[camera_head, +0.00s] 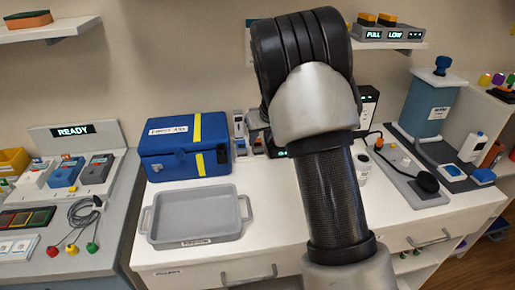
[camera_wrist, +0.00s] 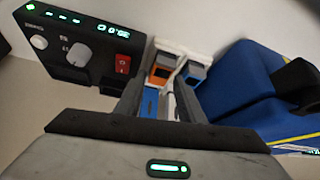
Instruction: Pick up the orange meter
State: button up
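A small device with an orange body and dark top, which looks like the orange meter (camera_wrist: 161,73), stands in a pale rack (camera_wrist: 180,47) in the wrist view, just beyond my fingertips. My gripper (camera_wrist: 163,88) is open, its two dark fingers pointing at the rack. A blue meter (camera_wrist: 150,102) and a white piece show in the gap between the fingers; I cannot tell whether they touch them. In the head view my arm hides the gripper and part of the rack.
A black box with a red switch (camera_wrist: 123,64) is close on the left in the wrist view. A blue case (camera_head: 185,147) is close on the right there. A grey tray (camera_head: 197,240) lies in front of the case. Loose leads (camera_head: 82,220) and a READY station stand left.

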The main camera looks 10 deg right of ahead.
jog(key=shift+x, duration=1.55)
jog(key=c, duration=0.8)
notch_tip(320, 180, up, 9)
jog(key=shift+s+r+p, duration=0.1)
jog(key=shift+p, duration=0.6)
grip_shut()
jog(key=s+f, duration=0.2)
jog(key=s, duration=0.3)
jog(key=s+f+m, duration=0.1)
jog(key=s+f, duration=0.2)
jog(key=s, duration=0.2)
jog(key=s+f+m+h, duration=0.1)
jog(key=s+f, duration=0.1)
jog(key=s, duration=0.3)
jog(key=shift+s+a+f, duration=0.1)
jog(key=shift+f, duration=0.25)
jog(key=w+r+p+v, duration=0.1)
jog(key=w+p+v, duration=0.1)
jog(key=p+v, duration=1.25)
jog(key=n+y+b, duration=0.1)
jog(key=n+b, duration=0.1)
jog(key=b, duration=1.2)
send_over(258, 143)
jog(key=f, duration=0.3)
jog(key=s+f, duration=0.1)
jog(key=f, duration=0.1)
